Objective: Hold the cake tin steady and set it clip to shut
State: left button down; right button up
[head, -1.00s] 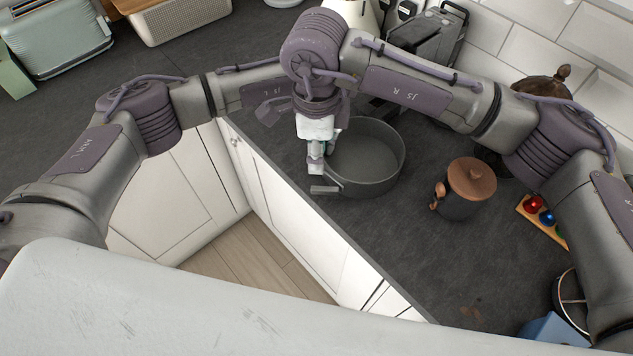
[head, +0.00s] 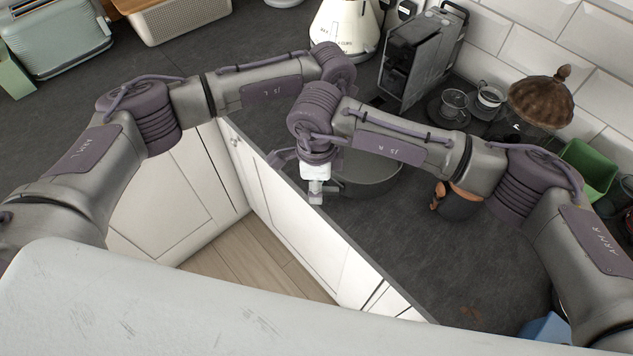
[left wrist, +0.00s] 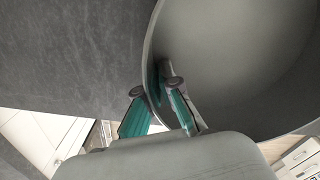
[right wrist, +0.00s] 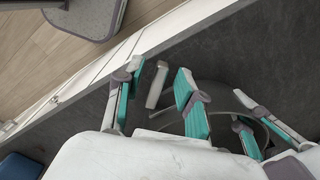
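The grey round cake tin (head: 372,188) stands near the worktop's front edge, its back partly hidden under my right arm. In the left wrist view my left gripper (left wrist: 155,88) has one finger inside the tin (left wrist: 235,60) and one outside, closed on its wall. The head view hides the left gripper behind my right arm. My right gripper (head: 317,192) points down at the tin's left side. In the right wrist view it is open (right wrist: 155,92), with the grey clip (right wrist: 157,85) standing out between its fingers, apparently untouched.
A dark pot (head: 460,206) with copper parts stands right of the tin, partly under my right arm. A coffee machine (head: 425,55), kettle (head: 345,28) and brown-lidded jar (head: 540,105) stand behind.

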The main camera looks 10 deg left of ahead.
grip_shut()
jog(key=shift+w+r+m, duration=0.1)
jog(key=shift+w+m, duration=0.4)
jog(key=shift+m, duration=0.7)
jog(key=m, duration=0.1)
jog(key=w+m, duration=0.1)
jog(key=m, duration=0.1)
grip_release()
jog(key=shift+w+d, duration=0.1)
